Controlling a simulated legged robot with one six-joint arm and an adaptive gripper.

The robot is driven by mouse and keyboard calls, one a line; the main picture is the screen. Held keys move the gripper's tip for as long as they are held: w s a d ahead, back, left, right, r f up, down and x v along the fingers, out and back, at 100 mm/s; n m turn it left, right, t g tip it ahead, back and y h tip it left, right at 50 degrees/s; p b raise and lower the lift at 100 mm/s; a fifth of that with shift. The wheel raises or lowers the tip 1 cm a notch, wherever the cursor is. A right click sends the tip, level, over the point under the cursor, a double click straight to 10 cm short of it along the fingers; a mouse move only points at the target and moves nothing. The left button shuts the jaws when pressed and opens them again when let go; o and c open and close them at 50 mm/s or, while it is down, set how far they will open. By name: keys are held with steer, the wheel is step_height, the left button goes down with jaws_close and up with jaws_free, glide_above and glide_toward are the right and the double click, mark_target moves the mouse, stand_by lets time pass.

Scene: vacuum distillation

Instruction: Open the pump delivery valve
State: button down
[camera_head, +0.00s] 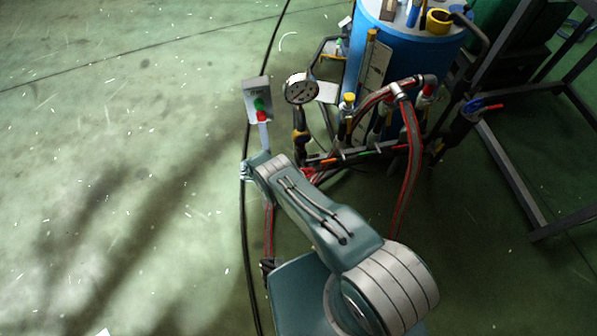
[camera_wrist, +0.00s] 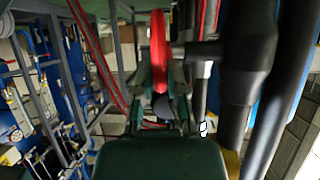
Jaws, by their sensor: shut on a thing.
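A long red valve handle (camera_wrist: 158,40) stands upright in the middle of the wrist view. My gripper (camera_wrist: 159,88) is around its lower end, with dark green fingers on both sides, and is shut on it. A dark round part of the valve shows between the fingers. A thick dark pipe (camera_wrist: 245,60) runs just right of the handle. In the head view my arm reaches up to the low pipework, and its own wrist hides the gripper there. Which way the handle is turned relative to its pipe is hard to tell.
In the head view a blue tank (camera_head: 395,65) with red hoses (camera_head: 408,150), a pressure gauge (camera_head: 300,89) and a button box (camera_head: 258,100) stand close around my arm. A dark metal frame (camera_head: 510,170) is at right. The floor at left is clear apart from a black cable.

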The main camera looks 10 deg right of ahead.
steer(key=shift+w+a+f+h, duration=0.1)
steer(key=shift+a+h, duration=0.15)
steer(key=shift+h, duration=0.05)
stand_by(0.4)
steer(key=c, duration=0.7)
jaws_free()
steer(key=v, duration=0.7)
steer(key=shift+a, duration=0.3)
